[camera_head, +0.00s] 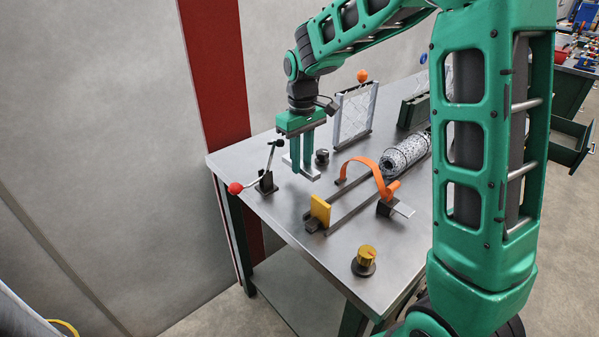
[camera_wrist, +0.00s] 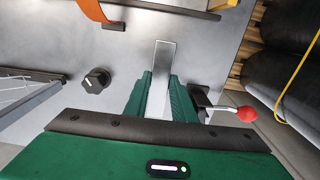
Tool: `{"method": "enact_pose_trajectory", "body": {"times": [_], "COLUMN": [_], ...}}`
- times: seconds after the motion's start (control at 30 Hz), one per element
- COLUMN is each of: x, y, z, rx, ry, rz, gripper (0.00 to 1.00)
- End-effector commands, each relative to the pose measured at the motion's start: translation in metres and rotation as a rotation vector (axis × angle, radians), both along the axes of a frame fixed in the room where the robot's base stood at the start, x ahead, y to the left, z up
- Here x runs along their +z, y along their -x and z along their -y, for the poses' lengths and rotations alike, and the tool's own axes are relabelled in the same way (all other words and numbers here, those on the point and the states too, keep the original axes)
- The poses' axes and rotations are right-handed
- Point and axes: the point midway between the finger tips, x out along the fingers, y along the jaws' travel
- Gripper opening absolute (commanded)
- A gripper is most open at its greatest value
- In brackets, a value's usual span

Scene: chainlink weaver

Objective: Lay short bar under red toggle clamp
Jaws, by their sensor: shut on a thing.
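My gripper (camera_head: 301,164) is shut on a short, flat, silver bar (camera_head: 312,174). The bar is low over the left part of the table, and I cannot tell whether it touches the tabletop. In the wrist view the bar (camera_wrist: 162,65) sticks out between the green fingers (camera_wrist: 160,98). The red toggle clamp (camera_head: 266,184) stands just left of the bar in the head view, with its red ball handle (camera_head: 235,188) out over the table's edge. In the wrist view the red ball (camera_wrist: 247,114) is right of the fingers, and the clamp body is partly hidden. The bar is beside the clamp, apart from it.
A black knob (camera_head: 322,156) stands close right of my gripper. A mesh frame (camera_head: 355,113) with an orange ball stands behind it.

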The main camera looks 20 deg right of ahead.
Motion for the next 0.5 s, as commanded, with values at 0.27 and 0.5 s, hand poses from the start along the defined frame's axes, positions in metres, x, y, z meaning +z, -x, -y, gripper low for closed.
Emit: {"method": "enact_pose_trajectory", "body": {"times": [0.27, 0.5], "x": [-0.011, -0.040], "y": [-0.009, -0.009], "z": [-0.001, 0.000], "rx": [0.000, -0.001], "ry": [0.000, 0.000], "rz": [0.001, -0.001], "gripper": [0.00, 0.00]}}
